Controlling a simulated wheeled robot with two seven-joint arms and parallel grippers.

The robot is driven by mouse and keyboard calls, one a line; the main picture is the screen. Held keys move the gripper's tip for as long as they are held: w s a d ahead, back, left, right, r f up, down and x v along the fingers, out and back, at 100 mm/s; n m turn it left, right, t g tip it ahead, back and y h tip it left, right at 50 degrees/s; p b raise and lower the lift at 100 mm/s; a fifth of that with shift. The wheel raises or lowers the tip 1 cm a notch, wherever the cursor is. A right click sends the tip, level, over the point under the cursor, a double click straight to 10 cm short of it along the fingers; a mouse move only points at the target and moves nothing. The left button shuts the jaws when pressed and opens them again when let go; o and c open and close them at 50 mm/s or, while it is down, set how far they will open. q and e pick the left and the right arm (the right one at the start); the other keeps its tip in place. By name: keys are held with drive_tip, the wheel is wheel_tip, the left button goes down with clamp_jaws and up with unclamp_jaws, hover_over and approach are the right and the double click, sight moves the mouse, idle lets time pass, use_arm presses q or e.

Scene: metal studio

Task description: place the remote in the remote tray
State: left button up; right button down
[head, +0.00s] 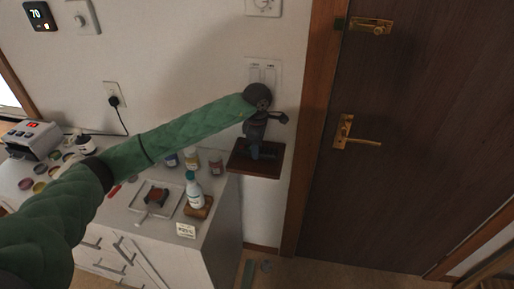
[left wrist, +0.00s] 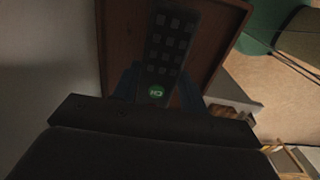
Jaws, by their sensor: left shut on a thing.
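The remote (left wrist: 167,45) is a dark bar with rows of buttons and a round green mark near its lower end. In the left wrist view it lies between the two blue fingers of my left gripper (left wrist: 158,92), which is shut on it. The remote tray (left wrist: 120,28) is a reddish-brown wooden tray behind the remote. In the head view the tray (head: 243,171) sits against the wall beside the door frame, with my left gripper (head: 256,152) pointing down over it. I cannot tell whether the remote touches the tray floor. My right gripper is not in view.
A white cabinet (head: 215,225) stands left of the tray, with a white bottle (head: 194,190), a small square dish (head: 146,209) and several jars on top. A dark door (head: 420,130) with a brass handle (head: 357,138) is to the right. A wall switch plate (head: 276,72) is above the tray.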

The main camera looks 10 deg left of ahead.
use_arm(q)
drive_tip(key=shift+f, duration=0.75)
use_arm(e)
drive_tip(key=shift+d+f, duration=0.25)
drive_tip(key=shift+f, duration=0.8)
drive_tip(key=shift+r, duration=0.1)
use_arm(q)
drive_tip(key=shift+f, duration=0.1)
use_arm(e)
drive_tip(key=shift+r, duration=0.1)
use_arm(q)
drive_tip(key=o, duration=1)
drive_tip(key=shift+o, duration=0.2)
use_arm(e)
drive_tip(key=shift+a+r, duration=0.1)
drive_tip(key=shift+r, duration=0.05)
